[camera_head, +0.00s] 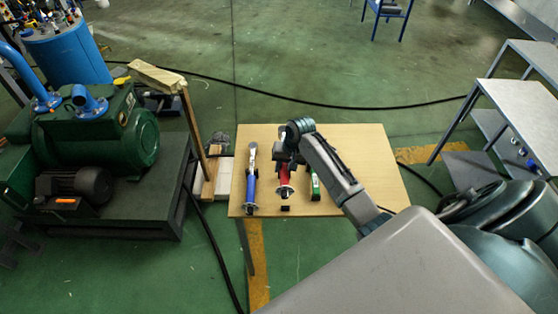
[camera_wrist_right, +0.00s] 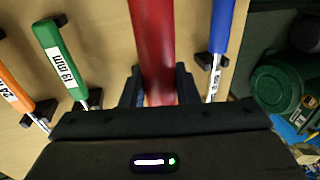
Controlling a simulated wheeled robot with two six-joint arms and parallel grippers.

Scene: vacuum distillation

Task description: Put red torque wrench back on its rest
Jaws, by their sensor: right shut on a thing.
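The red torque wrench (camera_head: 284,176) is over the small wooden table, between the blue wrench and the green wrench. Its red handle (camera_wrist_right: 155,45) fills the middle of the right wrist view. My right gripper (camera_head: 285,160) is shut on the red wrench, with a dark finger on each side of the handle in the wrist view (camera_wrist_right: 158,88). A small black rest block (camera_head: 285,208) shows just below the handle's end in the head view. I cannot tell whether the wrench touches its rest. My left gripper is not in view.
A blue wrench (camera_head: 251,185) lies left of the red one, and a green wrench (camera_head: 315,187) labelled 19 mm lies right. An orange wrench (camera_wrist_right: 14,92) shows in the wrist view. The wooden table (camera_head: 372,160) is clear at right. A green pump (camera_head: 95,135) stands left.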

